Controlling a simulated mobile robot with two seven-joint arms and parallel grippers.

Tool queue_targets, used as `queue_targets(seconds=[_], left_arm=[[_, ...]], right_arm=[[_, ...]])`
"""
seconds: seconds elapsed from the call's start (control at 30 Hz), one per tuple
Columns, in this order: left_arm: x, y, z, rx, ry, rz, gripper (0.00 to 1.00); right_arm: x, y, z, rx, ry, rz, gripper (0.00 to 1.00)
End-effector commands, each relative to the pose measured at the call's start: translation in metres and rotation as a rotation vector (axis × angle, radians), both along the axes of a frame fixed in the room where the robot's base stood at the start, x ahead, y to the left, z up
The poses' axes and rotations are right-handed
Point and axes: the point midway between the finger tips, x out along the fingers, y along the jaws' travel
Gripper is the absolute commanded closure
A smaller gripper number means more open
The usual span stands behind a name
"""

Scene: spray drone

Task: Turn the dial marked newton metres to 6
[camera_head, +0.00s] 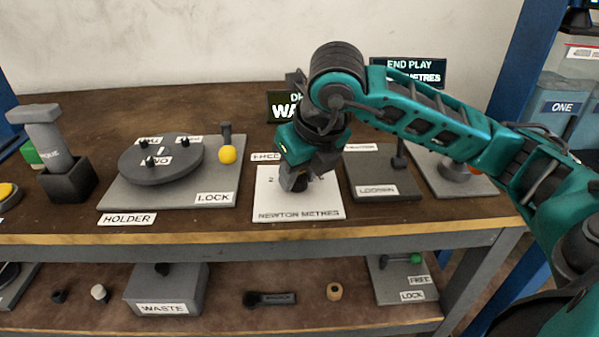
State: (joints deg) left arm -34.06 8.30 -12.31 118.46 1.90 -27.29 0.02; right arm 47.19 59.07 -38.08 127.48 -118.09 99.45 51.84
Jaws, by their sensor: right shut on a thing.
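The dial plate (330,203) is a white panel labelled NEWTON METRES, lying on the wooden bench top near its front edge. My right gripper (295,182) points down over the middle of this plate. It is shut on the dark dial knob (299,182), which shows only in part between the fingers. The gripper and wrist hide most of the scale, and only a "2" shows at the left. I cannot read where the dial points. My left gripper is not in view.
Left of the plate is a grey holder base (120,196) with a round disc and a yellow-knobbed lever labelled LOCK. Right of it stands a dark LOOSEN block (385,180) with a post. Display screens (408,72) stand behind. A lower shelf (225,315) holds small parts and a WASTE box.

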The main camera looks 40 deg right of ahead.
Motion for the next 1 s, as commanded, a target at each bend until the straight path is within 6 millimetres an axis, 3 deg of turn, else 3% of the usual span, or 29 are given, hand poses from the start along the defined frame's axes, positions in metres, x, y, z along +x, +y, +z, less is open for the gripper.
queue_targets(seconds=[0.6, 0.63, 0.87, 1.0], left_arm=[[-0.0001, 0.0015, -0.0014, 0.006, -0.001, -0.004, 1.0], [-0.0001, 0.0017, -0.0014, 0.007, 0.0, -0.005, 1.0], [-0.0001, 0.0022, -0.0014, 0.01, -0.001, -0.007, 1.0], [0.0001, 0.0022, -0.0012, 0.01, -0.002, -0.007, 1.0]], right_arm=[[-0.0001, -0.0001, 0.0002, 0.0, 0.001, -0.041, 0.94], [-0.0001, -0.0001, 0.0002, 0.0, 0.001, -0.041, 0.61], [-0.0001, 0.0001, 0.0, 0.0, 0.001, -0.039, 0.39], [-0.0001, 0.0002, -0.0001, 0.0, 0.001, -0.038, 0.38]])
